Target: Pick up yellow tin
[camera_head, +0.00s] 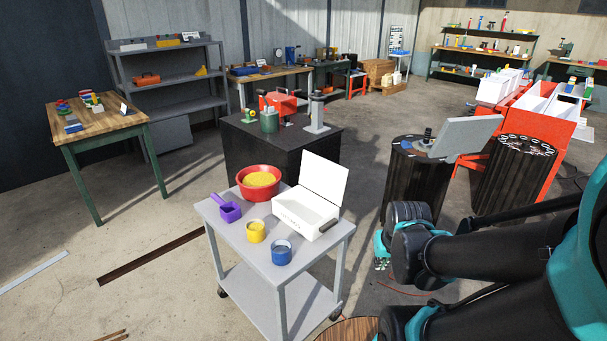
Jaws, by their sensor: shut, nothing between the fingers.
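The yellow tin (256,233) stands upright on the grey top of a wheeled cart (238,240), near the front. A blue tin (281,255) stands just to its right and nearer to me, apart from it. A purple scoop (230,211) lies behind and left of the yellow tin. Black and teal links of my arm fill the lower right, to the right of the cart and well apart from the tin. My gripper cannot be made out in this view.
A red bowl with yellow contents (243,188) and an open white box (306,212) with a raised lid stand behind the tins. Behind the cart is a black workbench (270,150). Black drums (413,183) stand to the right. The floor left of the cart is mostly clear.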

